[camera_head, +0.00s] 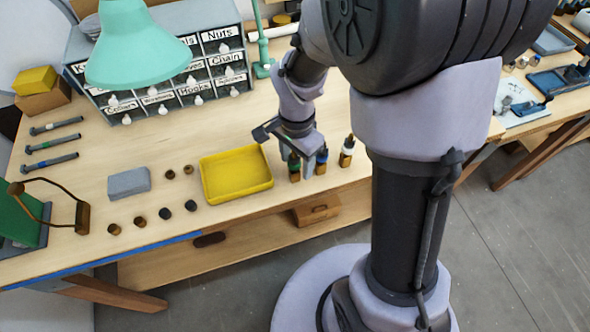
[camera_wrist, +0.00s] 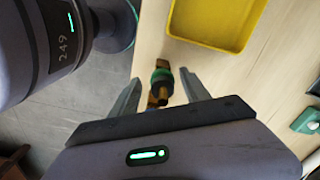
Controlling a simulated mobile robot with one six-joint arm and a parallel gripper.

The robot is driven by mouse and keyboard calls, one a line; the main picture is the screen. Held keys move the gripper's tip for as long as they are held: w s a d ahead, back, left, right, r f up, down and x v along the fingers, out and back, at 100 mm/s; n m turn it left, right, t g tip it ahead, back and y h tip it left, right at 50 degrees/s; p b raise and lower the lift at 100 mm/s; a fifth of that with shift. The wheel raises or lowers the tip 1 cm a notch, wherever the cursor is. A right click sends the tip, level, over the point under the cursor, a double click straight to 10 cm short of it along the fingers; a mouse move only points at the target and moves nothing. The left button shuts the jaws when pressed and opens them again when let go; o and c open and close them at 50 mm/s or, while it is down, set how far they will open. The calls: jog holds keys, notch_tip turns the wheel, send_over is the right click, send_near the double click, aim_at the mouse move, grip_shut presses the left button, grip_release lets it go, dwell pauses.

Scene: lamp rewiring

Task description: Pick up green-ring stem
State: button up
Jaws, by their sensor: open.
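The green-ring stem (camera_head: 294,166) stands upright on the workbench, just right of the yellow tray. It is a dark and brass piece with a green band. My gripper (camera_head: 304,158) is low over the bench at this stem and partly covers it. In the wrist view, the green-ring stem (camera_wrist: 161,77) shows between the two spread fingers of my gripper (camera_wrist: 159,80), with gaps on both sides. The gripper is open and holds nothing. A blue-ring stem (camera_head: 321,161) stands close to its right, and a white-ring stem (camera_head: 347,151) stands further right.
The yellow tray (camera_head: 207,188) is empty; its corner also shows in the wrist view (camera_wrist: 215,42). A grey block (camera_head: 129,183) and several small round parts lie left of it. Labelled drawers (camera_head: 175,92) and a green lamp (camera_head: 135,45) stand behind. The bench's front edge is close to the stems.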

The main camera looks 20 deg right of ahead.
jog(key=shift+w+a+f, duration=0.15)
jog(key=shift+a+f, duration=0.05)
jog(key=shift+f, duration=0.8)
jog(key=shift+r, duration=0.15)
jog(key=shift+c, duration=0.2)
grip_shut()
